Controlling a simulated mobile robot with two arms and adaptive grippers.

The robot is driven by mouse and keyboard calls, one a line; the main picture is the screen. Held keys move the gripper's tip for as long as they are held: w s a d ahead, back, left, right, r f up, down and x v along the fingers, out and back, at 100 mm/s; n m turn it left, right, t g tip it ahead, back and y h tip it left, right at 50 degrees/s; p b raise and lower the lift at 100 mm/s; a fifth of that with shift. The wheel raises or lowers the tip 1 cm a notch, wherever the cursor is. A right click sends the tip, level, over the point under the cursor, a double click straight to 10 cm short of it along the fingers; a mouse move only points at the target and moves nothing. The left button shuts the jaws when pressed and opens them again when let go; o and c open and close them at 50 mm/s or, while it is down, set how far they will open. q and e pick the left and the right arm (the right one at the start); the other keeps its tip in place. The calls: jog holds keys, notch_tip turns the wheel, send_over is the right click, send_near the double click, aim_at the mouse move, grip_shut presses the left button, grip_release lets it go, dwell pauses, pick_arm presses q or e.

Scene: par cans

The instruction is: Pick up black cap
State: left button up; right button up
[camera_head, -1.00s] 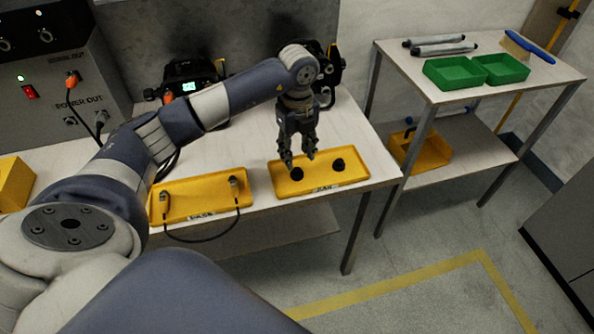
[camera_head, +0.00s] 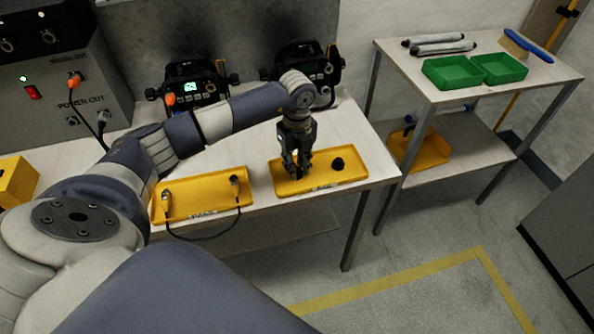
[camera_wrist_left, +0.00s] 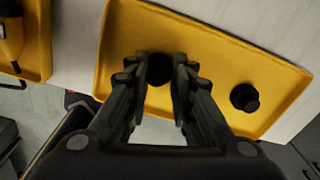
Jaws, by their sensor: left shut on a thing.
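My left gripper (camera_head: 296,172) is down at the right yellow tray (camera_head: 318,185), its fingers closed around a black cap. In the wrist view this held black cap (camera_wrist_left: 159,69) sits between the fingertips (camera_wrist_left: 160,75), over the tray. The fingers hide most of it in the head view. A second black cap (camera_head: 337,164) lies free in the same tray, right of the gripper; it also shows in the wrist view (camera_wrist_left: 244,97). My right gripper is not in view.
Another yellow tray (camera_head: 200,204) with a black cable (camera_head: 205,237) is to the left. Two black devices (camera_head: 194,86) stand behind on the table. A side table holds green bins (camera_head: 452,72). The floor in front is clear.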

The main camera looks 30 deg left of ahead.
pick_arm(q)
jog(key=shift+c, duration=0.3)
grip_shut()
jog(key=shift+r, duration=0.5)
notch_tip(320, 180, up, 2)
jog(key=shift+w+r+b, duration=0.1)
jog(key=shift+r+b, duration=0.15)
jog(key=shift+b, duration=0.4)
jog(key=s+r+b, duration=0.1)
jog(key=s+b, duration=0.2)
jog(key=s, duration=1.3)
jog(key=shift+a+r, duration=0.15)
jog(key=shift+r, duration=0.1)
jog(key=shift+s, duration=0.1)
